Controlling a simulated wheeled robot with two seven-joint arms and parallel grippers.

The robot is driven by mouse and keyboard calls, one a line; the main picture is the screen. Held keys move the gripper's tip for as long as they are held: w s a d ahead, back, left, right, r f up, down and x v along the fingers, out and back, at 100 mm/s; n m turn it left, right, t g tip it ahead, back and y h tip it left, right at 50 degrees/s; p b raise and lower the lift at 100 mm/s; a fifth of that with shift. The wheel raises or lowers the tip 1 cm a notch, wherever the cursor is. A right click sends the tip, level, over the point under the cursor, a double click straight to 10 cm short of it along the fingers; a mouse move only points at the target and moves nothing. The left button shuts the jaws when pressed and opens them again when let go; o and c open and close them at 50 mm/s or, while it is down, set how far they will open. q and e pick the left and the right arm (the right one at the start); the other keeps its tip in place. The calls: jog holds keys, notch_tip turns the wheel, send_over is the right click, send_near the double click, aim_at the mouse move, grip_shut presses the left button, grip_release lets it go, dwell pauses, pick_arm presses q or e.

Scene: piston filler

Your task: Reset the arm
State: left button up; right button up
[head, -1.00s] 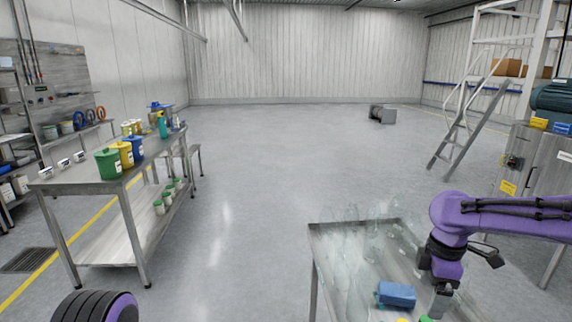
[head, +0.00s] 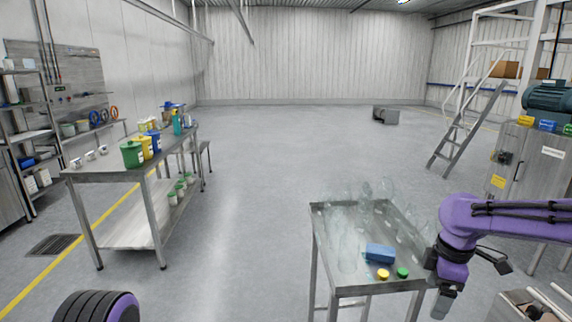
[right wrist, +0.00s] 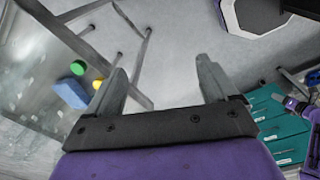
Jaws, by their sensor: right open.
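My purple right arm comes in from the right in the head view. Its gripper (head: 443,303) hangs just off the right front corner of the small steel table (head: 375,292), pointing down. In the right wrist view my right gripper (right wrist: 163,82) has its two fingers wide apart with nothing between them, above bare floor. On the small table are a blue block (head: 380,253), a yellow cap (head: 383,274), a green cap (head: 402,272) and several clear glass-like pieces (head: 345,235). My left gripper is not in view.
A long steel bench (head: 85,174) at the left holds a green canister (head: 133,154) and other containers. The middle floor is open.

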jog(key=w+a+f+m+t+y, duration=0.2)
jog(key=w+a+f+m+t, duration=0.2)
jog(key=w+a+m+t, duration=0.4)
jog(key=s+d+f+m+h, duration=0.1)
jog(key=s+f+m, duration=0.2)
jog(key=f+m, duration=0.3)
jog(key=s+d+f+m+h, duration=0.1)
jog(key=s+f+m, duration=0.2)
jog(key=f, duration=0.4)
jog(key=s+d+f+m+g+h, duration=0.1)
jog(key=s+f, duration=0.4)
jog(key=s, duration=0.5)
jog(key=s+d+f+m+g+h, duration=0.1)
jog(key=s+f+g, duration=0.1)
jog(key=s+f, duration=0.4)
jog(key=s+d+f+m+g+h, duration=0.1)
jog(key=s+f, duration=0.5)
jog(key=s, duration=1)
jog(key=shift+d+g+h, duration=0.3)
jog(key=shift+d+g, duration=0.1)
jog(key=shift+g, duration=0.3)
